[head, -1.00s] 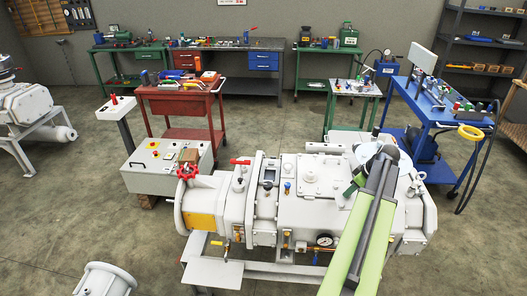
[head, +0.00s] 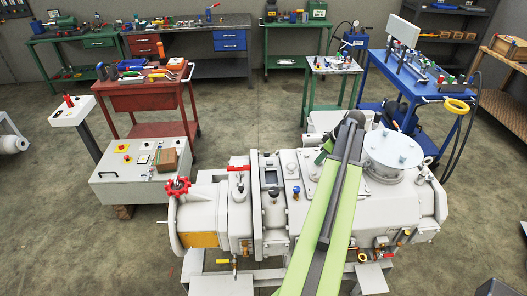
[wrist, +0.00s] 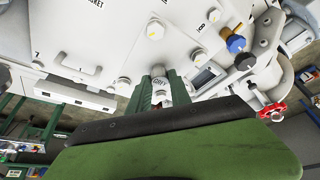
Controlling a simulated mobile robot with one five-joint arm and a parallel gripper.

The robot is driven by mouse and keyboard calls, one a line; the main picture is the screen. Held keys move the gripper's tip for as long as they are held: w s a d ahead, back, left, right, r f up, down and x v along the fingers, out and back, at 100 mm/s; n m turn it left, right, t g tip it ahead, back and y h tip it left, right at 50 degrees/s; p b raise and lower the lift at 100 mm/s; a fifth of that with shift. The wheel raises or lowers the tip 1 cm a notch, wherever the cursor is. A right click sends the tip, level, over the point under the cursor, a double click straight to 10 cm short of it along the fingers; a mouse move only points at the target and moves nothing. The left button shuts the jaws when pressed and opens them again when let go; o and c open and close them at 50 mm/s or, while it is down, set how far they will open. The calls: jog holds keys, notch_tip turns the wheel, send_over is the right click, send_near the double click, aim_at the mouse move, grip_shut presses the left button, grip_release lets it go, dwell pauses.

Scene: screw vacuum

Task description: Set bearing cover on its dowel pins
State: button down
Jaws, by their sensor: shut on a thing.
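The pump machine (head: 215,210) stands in front of me, white, with a red handwheel on its left end. My gripper (head: 322,156) is over the machine's rear top edge in the head view. In the wrist view my gripper (wrist: 160,88) has two green fingers shut on a small white lettered piece, which I take for the grip of the bearing cover (wrist: 158,83). The rest of the cover cannot be told apart from the white, bolted surfaces beyond it. The dowel pins cannot be made out, nor whether the cover touches the machine.
A round bolted lid (head: 393,152) stands on the machine, right of my arm. The handwheel (head: 178,187) and a blue knob (head: 296,190) stick out. A control box (head: 140,168), red cart (head: 150,120) and blue cart (head: 430,90) stand around. Open floor lies at the left.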

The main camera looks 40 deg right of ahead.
jog(key=w+a, duration=1.2)
jog(key=w, duration=0.3)
jog(key=shift+a+m, duration=0.2)
jog(key=shift+m, duration=0.2)
jog(key=shift+f, duration=0.1)
notch_tip(320, 180, down, 6)
jog(key=b, duration=0.6)
jog(key=shift+f+b, duration=0.85)
jog(key=shift+b, duration=0.1)
dwell(0.4)
